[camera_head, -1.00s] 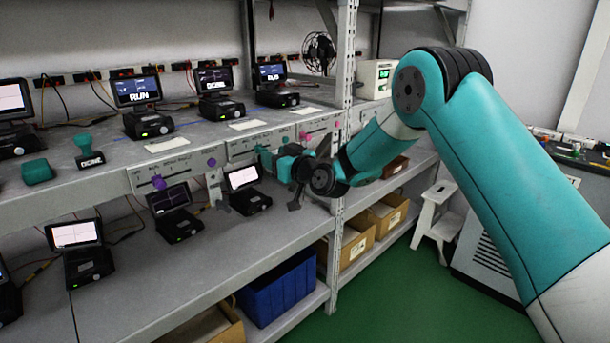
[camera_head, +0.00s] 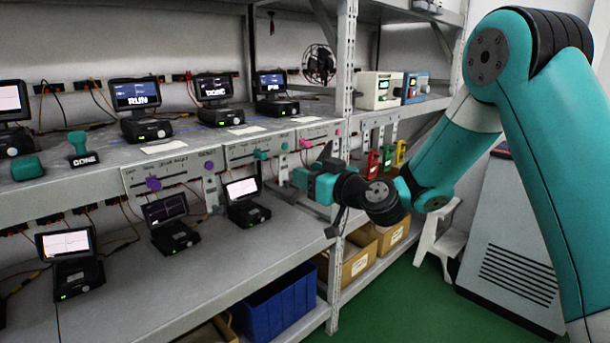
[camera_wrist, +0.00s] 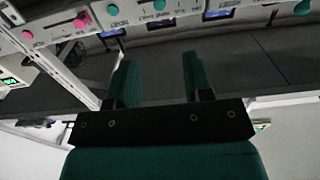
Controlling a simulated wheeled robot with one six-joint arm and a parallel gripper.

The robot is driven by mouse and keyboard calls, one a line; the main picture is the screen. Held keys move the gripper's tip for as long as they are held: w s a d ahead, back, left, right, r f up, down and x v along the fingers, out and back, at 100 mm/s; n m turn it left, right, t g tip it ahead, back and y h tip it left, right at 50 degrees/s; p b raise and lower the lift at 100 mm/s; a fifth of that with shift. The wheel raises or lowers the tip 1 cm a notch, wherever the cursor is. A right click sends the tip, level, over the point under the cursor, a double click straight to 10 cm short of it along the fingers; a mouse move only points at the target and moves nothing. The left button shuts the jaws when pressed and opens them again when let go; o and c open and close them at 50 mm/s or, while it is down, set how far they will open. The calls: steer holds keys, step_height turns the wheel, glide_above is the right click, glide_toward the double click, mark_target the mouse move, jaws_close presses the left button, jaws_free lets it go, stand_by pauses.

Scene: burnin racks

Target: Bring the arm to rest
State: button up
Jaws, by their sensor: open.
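My gripper (camera_wrist: 155,82) shows in the wrist view with its two green fingers apart and nothing between them. In the head view my gripper (camera_head: 298,180) is at the front of the rack, below the upper shelf's front panels and above the lower shelf. My arm reaches in from the right, bent at a high elbow. The fingertips are small in the head view, and I cannot tell there whether they touch anything.
A shelf post (camera_head: 340,150) stands close to my gripper. Small screen units (camera_head: 140,108) line the upper shelf, and others (camera_head: 245,200) stand on the lower one. A blue bin (camera_head: 280,303) and cardboard boxes (camera_head: 357,262) sit below. A white step stool (camera_head: 440,245) and grey cabinet (camera_head: 515,245) stand right.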

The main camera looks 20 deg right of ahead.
steer(key=s+a+r+n+g+y+p, duration=0.1)
steer(key=s+a+r+n+g+p, duration=0.15)
steer(key=s+a+g, duration=0.45)
steer(key=s+a+r+n+g+p, duration=0.1)
steer(key=s+a+r+g, duration=0.2)
steer(key=s, duration=0.8)
steer(key=s+d+m+g+h+p, duration=0.1)
steer(key=s+d+g+h, duration=0.1)
steer(key=s, duration=0.7)
steer(key=s+d+m+g+h+p, duration=0.1)
steer(key=s+d+g+h, duration=0.2)
steer(key=s, duration=0.6)
steer(key=shift+s+d+f+g+p, duration=0.35)
steer(key=shift+s+d+g+p, duration=0.05)
steer(key=shift+d+g, duration=0.1)
